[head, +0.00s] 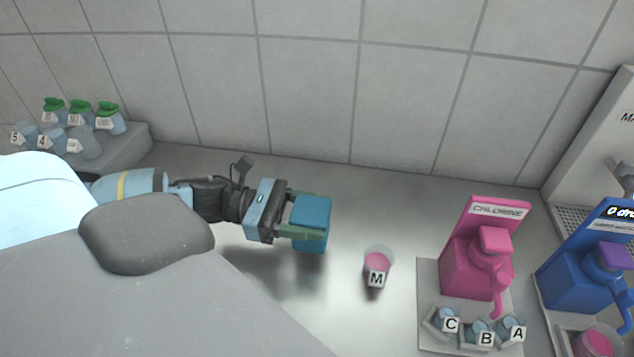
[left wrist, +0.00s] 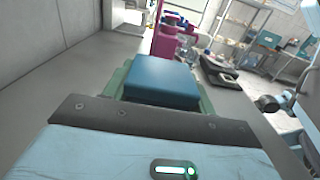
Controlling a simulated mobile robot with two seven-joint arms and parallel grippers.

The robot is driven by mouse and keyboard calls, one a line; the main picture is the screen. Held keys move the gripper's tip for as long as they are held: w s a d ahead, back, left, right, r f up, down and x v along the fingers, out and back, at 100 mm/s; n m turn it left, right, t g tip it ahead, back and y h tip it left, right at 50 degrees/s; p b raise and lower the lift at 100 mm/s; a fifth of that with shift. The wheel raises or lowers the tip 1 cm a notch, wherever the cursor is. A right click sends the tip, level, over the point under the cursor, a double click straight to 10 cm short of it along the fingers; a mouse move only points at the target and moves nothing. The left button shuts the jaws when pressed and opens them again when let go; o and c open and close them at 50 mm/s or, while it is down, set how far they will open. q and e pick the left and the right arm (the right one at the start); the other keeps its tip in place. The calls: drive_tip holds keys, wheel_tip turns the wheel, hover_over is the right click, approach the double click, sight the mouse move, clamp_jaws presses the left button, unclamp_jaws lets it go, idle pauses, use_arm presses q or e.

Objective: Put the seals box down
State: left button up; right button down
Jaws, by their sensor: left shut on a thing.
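The seals box is a small teal-blue box (head: 312,217) between the fingers of my left gripper (head: 307,236) in the head view. The gripper is shut on it and holds it over the grey counter (head: 230,300). In the left wrist view the box (left wrist: 162,80) shows its flat blue top, with the green fingers at its sides. A dark shadow lies on the counter below the box, and I cannot tell how high the box is. My right gripper is in neither view.
A cup of pink liquid marked M (head: 378,264) stands right of the box. Further right are a pink chlorine dispenser (head: 480,262), cups marked C, B and A, and a blue dispenser (head: 590,265). Green-lidded bottles (head: 80,112) stand at the back left. A tiled wall (head: 310,80) closes the back.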

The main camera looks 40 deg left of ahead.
sight(328, 231)
use_arm(q)
drive_tip(key=shift+w+d, duration=0.1)
drive_tip(key=shift+d, duration=0.05)
drive_tip(key=shift+f+b, duration=0.35)
drive_tip(key=shift+f, duration=1.35)
drive_tip(key=shift+d+f, duration=0.1)
drive_tip(key=o, duration=1.1)
drive_tip(key=shift+f, duration=0.1)
drive_tip(key=shift+c, duration=0.2)
